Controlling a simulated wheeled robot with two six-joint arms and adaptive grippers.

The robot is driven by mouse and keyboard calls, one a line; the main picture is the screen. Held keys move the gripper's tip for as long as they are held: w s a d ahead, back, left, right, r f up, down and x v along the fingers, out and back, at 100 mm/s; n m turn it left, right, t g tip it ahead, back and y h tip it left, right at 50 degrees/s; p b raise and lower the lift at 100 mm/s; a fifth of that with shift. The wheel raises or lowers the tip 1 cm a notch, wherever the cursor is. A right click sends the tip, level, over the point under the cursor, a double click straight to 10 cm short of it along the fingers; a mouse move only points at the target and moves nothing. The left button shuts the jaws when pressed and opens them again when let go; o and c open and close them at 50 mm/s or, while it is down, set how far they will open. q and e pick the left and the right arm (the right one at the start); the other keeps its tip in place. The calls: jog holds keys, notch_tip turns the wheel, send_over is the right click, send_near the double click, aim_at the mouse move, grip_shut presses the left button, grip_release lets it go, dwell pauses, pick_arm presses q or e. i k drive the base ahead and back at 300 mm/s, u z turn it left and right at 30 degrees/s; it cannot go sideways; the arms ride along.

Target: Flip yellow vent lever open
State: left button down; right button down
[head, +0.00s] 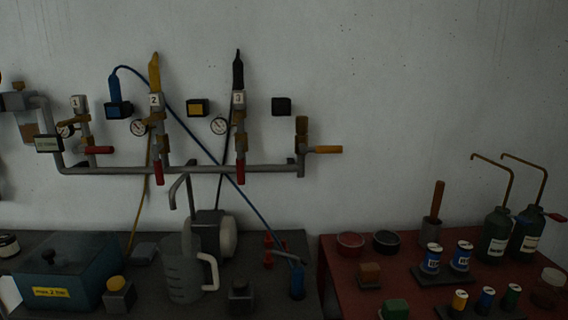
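The yellow vent lever (327,149) is at the right end of the grey wall manifold pipe (262,169). It points horizontally to the right from a brass valve body (302,134) on a short upright stub. Nothing touches the lever, and its whole handle shows. Neither of my grippers shows in the head view.
Red lever 1 (99,150) lies horizontal; red levers 2 (159,173) and 3 (240,172) hang down. Hoses cross the wall. Below are a dark bench with a jug (181,270) and a red bench (340,267) with bottles (496,236). The wall right of the lever is clear.

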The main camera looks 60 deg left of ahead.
aim_at(303, 148)
jog(key=u, duration=0.45)
jog(key=i, duration=0.4)
jog(key=u, duration=0.4)
